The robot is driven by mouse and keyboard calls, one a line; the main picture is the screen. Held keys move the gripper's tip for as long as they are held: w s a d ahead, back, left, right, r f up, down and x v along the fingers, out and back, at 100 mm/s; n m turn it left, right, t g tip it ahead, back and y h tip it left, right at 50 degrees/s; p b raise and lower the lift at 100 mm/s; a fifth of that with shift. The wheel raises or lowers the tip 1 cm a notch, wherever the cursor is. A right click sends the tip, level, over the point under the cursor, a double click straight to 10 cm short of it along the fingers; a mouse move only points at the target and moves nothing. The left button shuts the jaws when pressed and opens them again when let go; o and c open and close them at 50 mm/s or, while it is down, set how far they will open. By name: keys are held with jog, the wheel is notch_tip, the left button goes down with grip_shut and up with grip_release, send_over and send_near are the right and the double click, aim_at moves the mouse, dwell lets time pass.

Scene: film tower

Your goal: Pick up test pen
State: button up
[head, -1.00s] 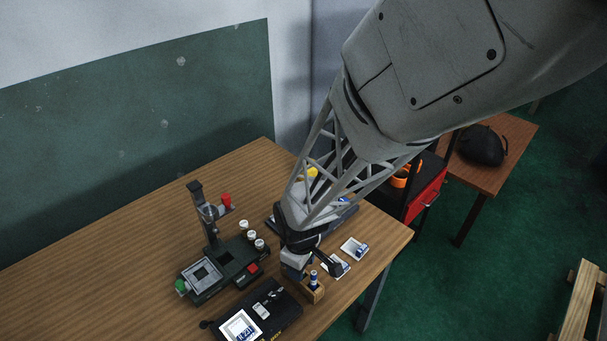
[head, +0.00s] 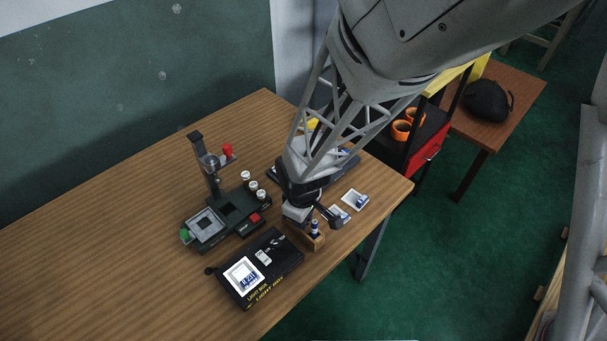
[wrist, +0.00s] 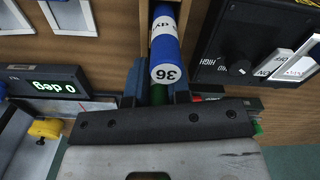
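A blue-and-white cylinder (head: 315,227) stands in a small wooden holder (head: 318,242) near the table's front right edge. It is the only pen-like thing I see, but I cannot confirm that it is the test pen. In the wrist view the cylinder (wrist: 164,48) has a white end marked "36", and wood of the holder (wrist: 143,22) shows beside it. My gripper (wrist: 158,92) is open, its two dark fingers apart with green showing between them. The cylinder's end lies just beyond the fingertips, roughly in line with the gap. Contact is not visible.
A black light box (head: 285,263) with a lit film frame lies left of the holder. A dark stand device (head: 230,225) with white-capped canisters (head: 253,185) is behind it. The table's left side (head: 90,270) is clear.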

grip_shut()
jog(key=shift+r, duration=5)
jog(key=shift+a, duration=0.1)
jog(key=s+a+f, duration=0.1)
jog(key=s+a, duration=1.3)
jog(key=a, duration=0.1)
jog(key=shift+f, duration=0.15)
